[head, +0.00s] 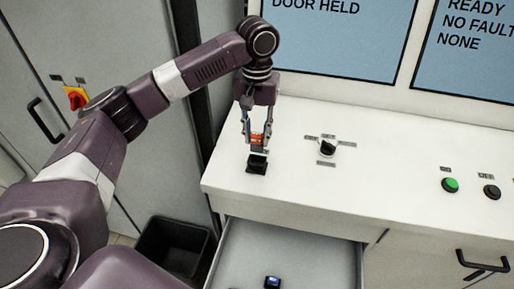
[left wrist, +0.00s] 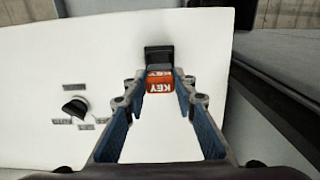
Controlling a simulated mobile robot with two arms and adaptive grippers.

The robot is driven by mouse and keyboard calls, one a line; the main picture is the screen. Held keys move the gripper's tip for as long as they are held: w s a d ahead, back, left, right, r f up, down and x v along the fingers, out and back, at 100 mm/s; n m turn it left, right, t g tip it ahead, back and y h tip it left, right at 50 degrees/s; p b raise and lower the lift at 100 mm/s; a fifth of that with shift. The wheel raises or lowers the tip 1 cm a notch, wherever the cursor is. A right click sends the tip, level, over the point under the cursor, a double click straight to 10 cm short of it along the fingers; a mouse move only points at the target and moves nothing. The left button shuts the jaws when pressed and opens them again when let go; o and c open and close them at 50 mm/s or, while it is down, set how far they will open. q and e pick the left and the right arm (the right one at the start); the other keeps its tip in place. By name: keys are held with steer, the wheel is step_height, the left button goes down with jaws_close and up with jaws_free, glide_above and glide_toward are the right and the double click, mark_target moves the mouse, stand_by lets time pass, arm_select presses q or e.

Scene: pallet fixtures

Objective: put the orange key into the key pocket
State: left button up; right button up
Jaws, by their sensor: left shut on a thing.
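The orange key (head: 257,138) has a tag lettered KEY, which also shows in the left wrist view (left wrist: 160,85). My left gripper (head: 257,143) points down and is shut on the key, with its fingers on either side of the tag. A short grey part of the key sticks out beyond the fingertips. The black key pocket (head: 257,164) sits on the white counter just below the key; in the left wrist view the pocket (left wrist: 159,54) lies just past the key's end. I cannot tell whether they touch. My right gripper is out of view.
A black rotary switch (head: 327,148) stands on the white counter (head: 390,185) to the right. Green (head: 450,185) and black (head: 491,191) buttons are farther right. Below, an open drawer (head: 310,255) holds a small dark item (head: 272,282). A black bin (head: 172,250) stands beside it.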

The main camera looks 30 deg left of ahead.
mark_target(257, 151)
arm_select(q)
steer(key=shift+f, duration=0.85)
step_height(257, 151, down, 4)
steer(key=shift+f+p, duration=0.1)
steer(key=shift+p, duration=0.75)
steer(key=shift+f, duration=0.1)
steer(key=o, duration=1.1)
steer(key=shift+f, duration=0.15)
step_height(257, 151, up, 11)
steer(key=b, duration=0.4)
steer(key=shift+r, duration=0.7)
